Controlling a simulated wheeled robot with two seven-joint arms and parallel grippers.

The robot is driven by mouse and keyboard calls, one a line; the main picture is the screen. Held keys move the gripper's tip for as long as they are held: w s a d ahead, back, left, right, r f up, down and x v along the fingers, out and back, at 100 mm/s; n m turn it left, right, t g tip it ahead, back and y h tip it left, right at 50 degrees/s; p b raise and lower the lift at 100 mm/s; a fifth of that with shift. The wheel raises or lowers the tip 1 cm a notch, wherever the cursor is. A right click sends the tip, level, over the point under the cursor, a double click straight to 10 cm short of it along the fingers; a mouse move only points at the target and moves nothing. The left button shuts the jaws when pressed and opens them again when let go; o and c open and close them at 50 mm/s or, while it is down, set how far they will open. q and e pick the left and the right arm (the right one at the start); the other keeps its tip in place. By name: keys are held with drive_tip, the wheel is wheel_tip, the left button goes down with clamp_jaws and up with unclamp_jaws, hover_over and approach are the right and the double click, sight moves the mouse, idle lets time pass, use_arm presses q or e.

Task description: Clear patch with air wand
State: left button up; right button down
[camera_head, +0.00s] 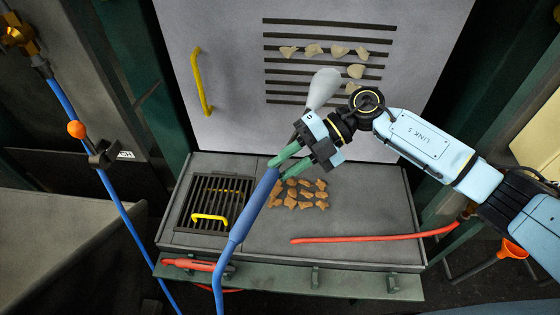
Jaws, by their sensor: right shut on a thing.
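My right gripper (281,167), with green fingers, is shut on the air wand (258,202). The wand has a blue grip and a pale grey nozzle (323,87). It is tilted, with the nozzle up and right, in front of the slotted white panel (230,90). Several pale flakes (313,50) lie across the panel's slots, just above and right of the nozzle. A patch of several brown pieces (306,194) sits on the grey ledge below the gripper. My left gripper is not in view.
A blue hose (219,285) hangs from the wand. Another blue stretch (112,190) runs down from a brass fitting (18,36) at left. A grate (212,192) with a yellow handle is left on the ledge. A red rod-like piece (370,238) lies along its front right.

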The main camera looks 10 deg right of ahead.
drive_tip(key=shift+s+d, duration=0.95)
drive_tip(key=shift+d, duration=3.1)
drive_tip(key=shift+r+p, duration=3.05)
drive_tip(key=shift+r, duration=1.55)
drive_tip(key=w+a, duration=0.2)
drive_tip(key=a, duration=0.8)
drive_tip(key=w+a+b, duration=0.1)
drive_tip(key=w+a, duration=0.1)
drive_tip(key=a, duration=0.7)
drive_tip(key=shift+w+a, duration=0.35)
drive_tip(key=shift+w, duration=0.05)
